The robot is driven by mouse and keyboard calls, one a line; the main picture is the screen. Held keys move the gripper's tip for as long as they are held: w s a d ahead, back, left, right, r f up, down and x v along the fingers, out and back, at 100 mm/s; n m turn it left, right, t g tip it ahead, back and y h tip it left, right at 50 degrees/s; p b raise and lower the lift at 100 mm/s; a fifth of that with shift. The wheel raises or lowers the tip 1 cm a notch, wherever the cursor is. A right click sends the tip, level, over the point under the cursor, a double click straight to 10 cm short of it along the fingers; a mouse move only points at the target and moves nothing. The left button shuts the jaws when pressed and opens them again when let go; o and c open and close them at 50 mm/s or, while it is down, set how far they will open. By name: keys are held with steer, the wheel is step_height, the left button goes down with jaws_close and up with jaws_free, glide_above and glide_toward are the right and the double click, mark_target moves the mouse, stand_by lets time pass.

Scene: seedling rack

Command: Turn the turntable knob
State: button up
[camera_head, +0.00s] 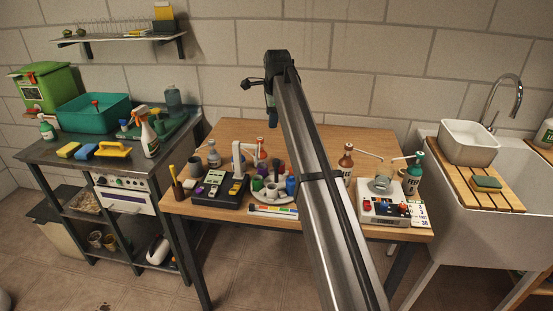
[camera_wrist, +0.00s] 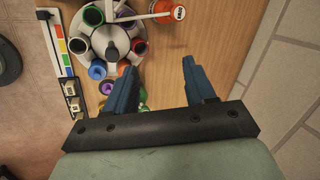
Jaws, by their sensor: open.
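The turntable (camera_head: 270,196) stands on the wooden table and carries several small coloured pots; my arm passes in front of its right side. In the wrist view, the turntable (camera_wrist: 92,48) is at the upper left, with a grey knob (camera_wrist: 113,43) at its centre. My gripper (camera_wrist: 157,66) has its two blue fingers apart with nothing between them but bare wood. The knob is beyond the left fingertip and apart from it in the picture. The left finger hides part of the pots. In the head view, my gripper (camera_head: 271,117) hangs above the back of the table.
A colour strip (camera_head: 273,211) lies in front. Brown (camera_head: 345,160) and green (camera_head: 412,175) pump bottles stand at right. The back table is clear.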

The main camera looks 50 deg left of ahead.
steer(key=h, duration=0.1)
steer(key=n+g+h, duration=0.1)
steer(key=n+h, duration=0.2)
steer(key=n, duration=0.2)
glide_above(277, 160)
step_height(277, 160, down, 14)
steer(key=shift+s+f, duration=0.15)
steer(key=shift+c, duration=0.5)
jaws_close()
stand_by(0.3)
steer(key=shift+n, duration=3)
